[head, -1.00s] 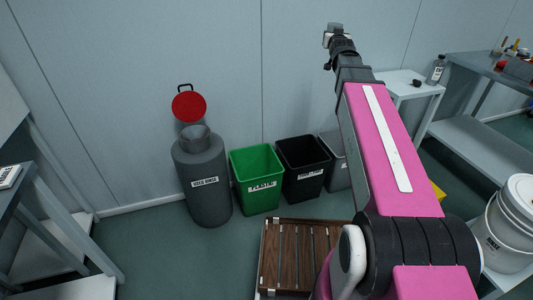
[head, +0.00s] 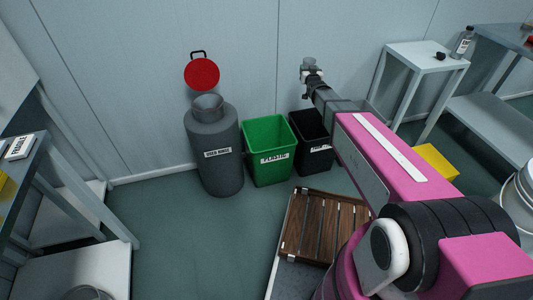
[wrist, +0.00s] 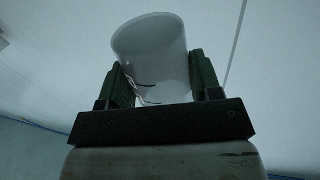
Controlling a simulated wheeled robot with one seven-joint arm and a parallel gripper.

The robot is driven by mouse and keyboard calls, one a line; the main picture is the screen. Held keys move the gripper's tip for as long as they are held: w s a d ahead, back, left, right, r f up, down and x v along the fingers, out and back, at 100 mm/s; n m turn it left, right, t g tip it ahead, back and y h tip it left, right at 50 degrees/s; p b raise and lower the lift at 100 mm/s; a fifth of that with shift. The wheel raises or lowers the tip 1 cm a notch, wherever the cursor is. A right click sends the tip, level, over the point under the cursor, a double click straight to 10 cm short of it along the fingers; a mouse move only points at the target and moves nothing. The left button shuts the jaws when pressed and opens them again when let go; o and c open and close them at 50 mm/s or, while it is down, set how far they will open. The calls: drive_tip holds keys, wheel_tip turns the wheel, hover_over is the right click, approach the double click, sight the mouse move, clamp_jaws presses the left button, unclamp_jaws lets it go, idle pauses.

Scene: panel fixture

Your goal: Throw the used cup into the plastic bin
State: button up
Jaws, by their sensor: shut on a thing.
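In the wrist view, my gripper (wrist: 163,92) is shut on a pale whitish cup (wrist: 152,50), with a dark finger on each side of it. Dark marks show low on the cup. In the head view, the end of my arm is raised near the back wall, above the black bin; the cup cannot be made out clearly there. The green bin (head: 268,150) labelled "PLASTIC" stands open on the floor, left of and below my arm's end. Its inside looks empty from here.
A grey canister (head: 213,165) with a funnel top stands left of the green bin, a red disc (head: 202,74) above it. The black bin (head: 308,150) is close on the right. A wooden slatted crate (head: 320,225) lies in front. A white side table (head: 425,57) stands right.

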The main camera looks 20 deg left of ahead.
drive_tip(key=s+a+f+y, duration=0.1)
drive_tip(key=s+a+f, duration=0.2)
drive_tip(key=f, duration=0.6)
drive_tip(key=s+a+f+n+g+y, duration=0.1)
drive_tip(key=s+a+f, duration=0.2)
drive_tip(key=a+f, duration=0.4)
drive_tip(key=s+a+f+n+y, duration=0.1)
drive_tip(key=s+a+f, duration=0.3)
drive_tip(key=f, duration=0.8)
drive_tip(key=shift+a+f+g+y, duration=0.2)
drive_tip(key=shift+a+g+y, duration=0.2)
drive_tip(key=o, duration=1.1)
drive_tip(key=shift+c, duration=0.2)
drive_tip(key=shift+r, duration=0.15)
